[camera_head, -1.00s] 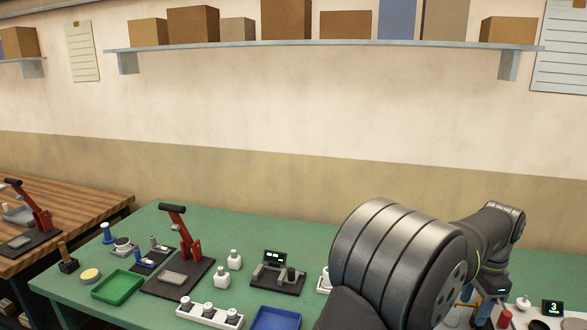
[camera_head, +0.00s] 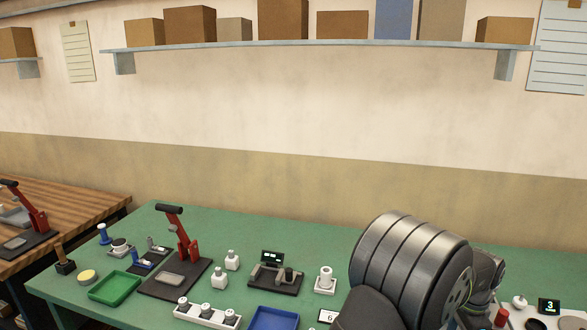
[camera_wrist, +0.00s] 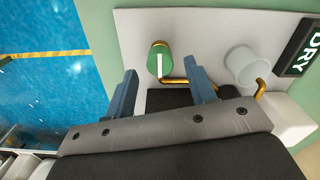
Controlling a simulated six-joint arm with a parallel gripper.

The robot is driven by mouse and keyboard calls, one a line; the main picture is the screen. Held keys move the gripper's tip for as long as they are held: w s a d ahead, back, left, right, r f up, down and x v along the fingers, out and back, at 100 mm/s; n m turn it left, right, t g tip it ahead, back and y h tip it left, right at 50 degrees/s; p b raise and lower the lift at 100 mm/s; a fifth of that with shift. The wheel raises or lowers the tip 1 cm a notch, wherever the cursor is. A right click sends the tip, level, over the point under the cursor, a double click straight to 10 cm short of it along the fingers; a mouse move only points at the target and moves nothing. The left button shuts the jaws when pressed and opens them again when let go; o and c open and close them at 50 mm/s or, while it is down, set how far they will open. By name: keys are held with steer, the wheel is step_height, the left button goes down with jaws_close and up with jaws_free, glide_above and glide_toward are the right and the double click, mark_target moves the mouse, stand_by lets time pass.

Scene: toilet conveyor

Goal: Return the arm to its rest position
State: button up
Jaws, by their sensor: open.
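My arm (camera_head: 415,262) fills the lower right of the head view, over the right part of the green bench; its big ribbed joint hides what lies behind it. My gripper (camera_wrist: 165,90) shows in the wrist view with its two blue-grey fingers apart and nothing between them. Beyond the fingers is a pale panel (camera_wrist: 190,25) with a green round cap (camera_wrist: 160,62) bearing a white bar, a white cup (camera_wrist: 243,66) and brass pipes. The fingertips appear apart from the cap. In the head view my gripper is hidden behind the arm.
A "DRY" sign (camera_wrist: 305,48) is at the wrist view's right. A shelf of boxes (camera_head: 320,45) hangs above.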

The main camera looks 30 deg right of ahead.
step_height(320, 180, down, 2)
steer(key=shift+f, duration=0.1)
steer(key=shift+n, duration=1.6)
steer(key=n, duration=0.5)
steer(key=shift+r+n, duration=0.2)
steer(key=shift+n, duration=0.1)
steer(key=n, duration=0.4)
steer(key=shift+n, duration=2.2)
